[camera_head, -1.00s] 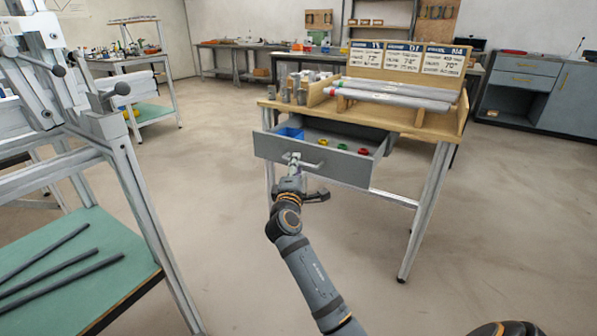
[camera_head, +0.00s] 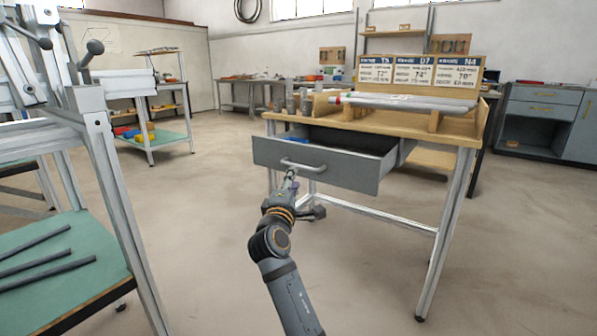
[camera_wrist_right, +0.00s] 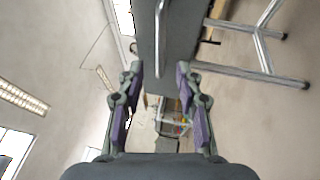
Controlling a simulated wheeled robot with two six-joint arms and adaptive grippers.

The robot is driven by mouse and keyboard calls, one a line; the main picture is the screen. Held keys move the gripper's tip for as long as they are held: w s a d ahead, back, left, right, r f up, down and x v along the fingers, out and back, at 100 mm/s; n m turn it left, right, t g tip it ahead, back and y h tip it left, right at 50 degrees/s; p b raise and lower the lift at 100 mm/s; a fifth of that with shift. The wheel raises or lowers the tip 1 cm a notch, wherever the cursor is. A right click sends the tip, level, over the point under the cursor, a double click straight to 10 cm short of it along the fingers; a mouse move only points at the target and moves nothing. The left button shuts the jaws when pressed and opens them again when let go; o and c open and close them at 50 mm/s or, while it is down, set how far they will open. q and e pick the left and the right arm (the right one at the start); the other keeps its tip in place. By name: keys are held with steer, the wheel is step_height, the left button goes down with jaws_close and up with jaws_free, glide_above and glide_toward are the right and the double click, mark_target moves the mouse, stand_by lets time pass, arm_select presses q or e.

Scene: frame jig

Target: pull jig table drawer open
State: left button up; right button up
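The jig table (camera_head: 390,121) has a grey drawer (camera_head: 335,168) standing out from under its wooden top, clearly open. Its bar handle (camera_head: 303,166) is on the drawer front and also shows in the right wrist view (camera_wrist_right: 160,45). My right gripper (camera_head: 291,176) is at the handle's left part, in front of the drawer. In the right wrist view its two fingers (camera_wrist_right: 160,75) are spread, with the handle lying between and beyond their tips and gaps on both sides. My left gripper is not in view.
Grey tubes (camera_head: 405,102) and a label board (camera_head: 420,75) are on the table top. A blue bin (camera_head: 293,135) shows partly inside the drawer. A frame with a green shelf (camera_head: 60,260) stands at the left. The floor in front of the drawer is clear.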

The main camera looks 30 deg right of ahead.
mark_target(299, 166)
steer(key=b+x, duration=0.2)
steer(key=x, duration=0.6)
steer(key=shift+c, duration=0.2)
steer(key=shift+f, duration=0.1)
jaws_close()
